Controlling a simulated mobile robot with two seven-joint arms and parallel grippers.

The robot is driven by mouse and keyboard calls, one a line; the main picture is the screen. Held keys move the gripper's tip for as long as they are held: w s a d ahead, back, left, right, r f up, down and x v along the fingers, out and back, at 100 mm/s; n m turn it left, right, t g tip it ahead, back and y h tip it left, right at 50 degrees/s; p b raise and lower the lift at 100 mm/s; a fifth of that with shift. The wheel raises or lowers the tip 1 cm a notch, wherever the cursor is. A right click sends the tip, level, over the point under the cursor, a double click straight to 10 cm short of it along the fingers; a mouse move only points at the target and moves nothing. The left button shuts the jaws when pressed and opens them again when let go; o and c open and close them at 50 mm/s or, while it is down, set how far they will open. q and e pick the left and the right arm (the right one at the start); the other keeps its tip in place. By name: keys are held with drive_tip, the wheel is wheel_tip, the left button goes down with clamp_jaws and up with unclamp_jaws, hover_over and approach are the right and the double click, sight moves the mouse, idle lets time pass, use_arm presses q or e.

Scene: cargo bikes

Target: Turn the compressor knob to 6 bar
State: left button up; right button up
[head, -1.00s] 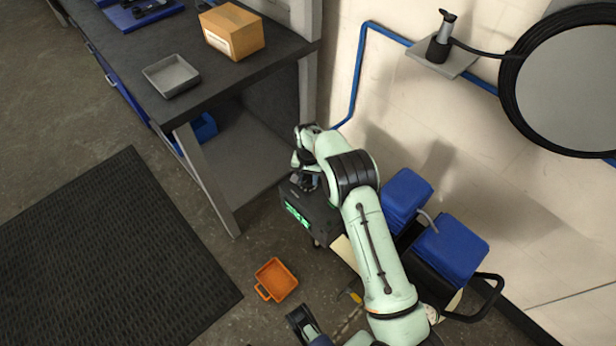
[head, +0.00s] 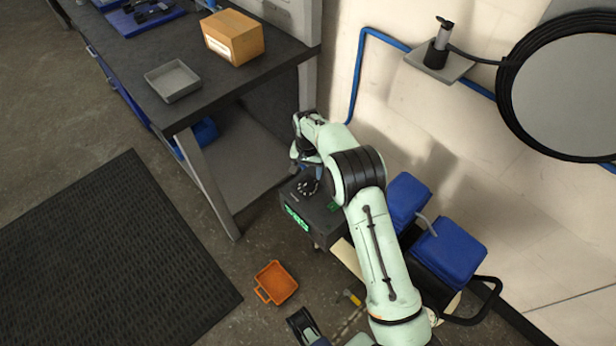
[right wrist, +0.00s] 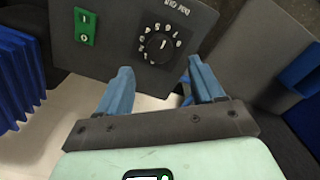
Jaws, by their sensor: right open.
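What looks like my left gripper (head: 302,324) shows partly at the bottom edge.
A green switch (right wrist: 86,27) marked 1 and 0 is left of the knob. The bench (head: 190,118) stands left of the compressor, blue boxes (head: 450,250) to its right. An orange tray (head: 276,283) lies on the floor in front. The wall is behind.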

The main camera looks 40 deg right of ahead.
sight(308, 183)
wheel_tip(308, 183, up, 7)
drive_tip(key=shift+p, duration=0.45)
idle(0.3)
